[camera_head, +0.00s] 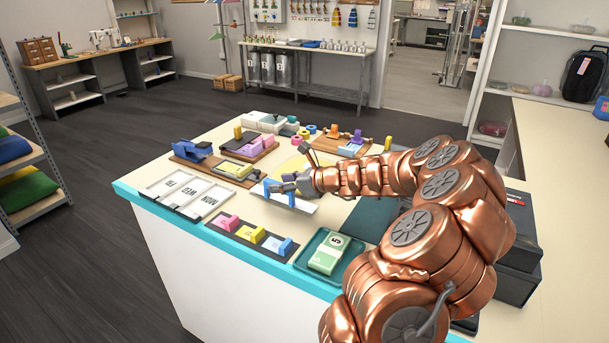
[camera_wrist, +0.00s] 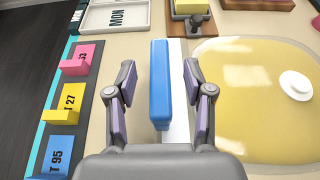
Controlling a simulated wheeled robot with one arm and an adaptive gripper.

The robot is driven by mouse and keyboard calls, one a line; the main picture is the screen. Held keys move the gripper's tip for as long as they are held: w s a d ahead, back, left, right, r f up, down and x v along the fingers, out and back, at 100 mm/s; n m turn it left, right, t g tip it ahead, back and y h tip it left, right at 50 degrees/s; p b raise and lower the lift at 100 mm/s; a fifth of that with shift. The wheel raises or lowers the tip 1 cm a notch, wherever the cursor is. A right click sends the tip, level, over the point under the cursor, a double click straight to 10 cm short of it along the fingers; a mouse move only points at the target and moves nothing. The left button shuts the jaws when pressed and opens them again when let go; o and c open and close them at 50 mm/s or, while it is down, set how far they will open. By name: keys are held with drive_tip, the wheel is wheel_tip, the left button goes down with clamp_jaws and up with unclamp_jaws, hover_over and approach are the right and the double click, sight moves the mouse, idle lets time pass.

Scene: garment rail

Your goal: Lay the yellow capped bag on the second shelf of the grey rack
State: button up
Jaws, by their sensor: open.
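The yellow capped bag (camera_wrist: 245,110) lies flat on the table, a glossy yellow pouch with a white cap (camera_wrist: 297,84), right of my gripper in the wrist view. In the head view the bag (camera_head: 294,165) is partly hidden behind my arm. My gripper (camera_wrist: 159,85) is open, its fingers on either side of a blue bar (camera_wrist: 160,70) that stands along a white plate (camera_wrist: 179,85). In the head view the gripper (camera_head: 283,188) is low over this blue-and-white piece. Finger contact cannot be told. The grey rack (camera_head: 40,208) stands at the left edge, partly cut off.
Blue (camera_head: 12,149) and green (camera_head: 26,192) bags lie on the rack's shelves. White label trays (camera_head: 190,195), a dark strip of numbered blocks (camera_head: 250,236) and a teal tray (camera_head: 318,274) lie along the near table edge. Dark floor (camera_head: 100,250) is clear between rack and table.

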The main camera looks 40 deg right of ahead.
drive_tip(key=shift+x, duration=0.95)
drive_tip(key=shift+s, duration=0.1)
drive_tip(key=shift+c, duration=0.2)
clamp_jaws()
